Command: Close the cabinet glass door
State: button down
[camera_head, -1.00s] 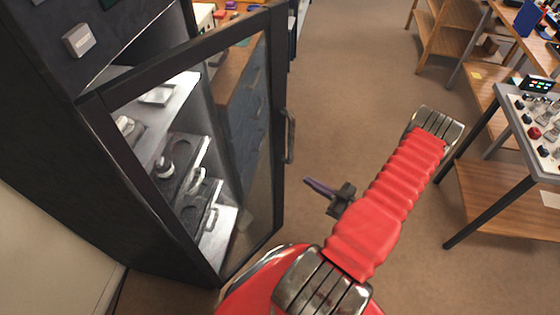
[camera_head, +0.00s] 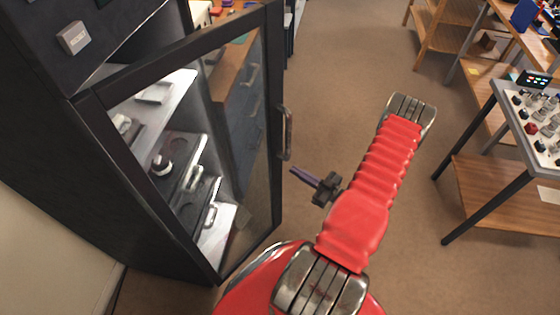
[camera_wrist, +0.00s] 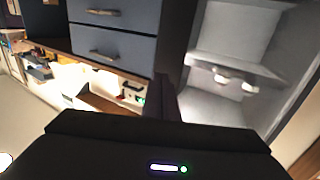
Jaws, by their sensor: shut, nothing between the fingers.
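The dark cabinet (camera_head: 50,130) stands at the left in the head view. Its glass door (camera_head: 240,120) is open, swung out toward the right, with a dark frame and a metal handle (camera_head: 286,133) on its free edge. My gripper (camera_head: 300,174) is shut and empty, its thin purple-dark tip pointing left, a little right of and below the handle in the picture. I see no clear contact with the door. In the wrist view, pale shelves (camera_wrist: 235,75) with small items on them show at the right, and the fingertips show as a dark shape at the middle.
Inside the cabinet, shelves hold lens parts (camera_head: 165,165). Dark drawers (camera_head: 235,105) stand behind the door; they also show in the wrist view (camera_wrist: 115,45). A table with knobs (camera_head: 535,125) stands at the right. Brown floor (camera_head: 345,65) lies clear between.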

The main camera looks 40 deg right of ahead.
aim_at(281, 162)
jog(key=shift+x, duration=4.35)
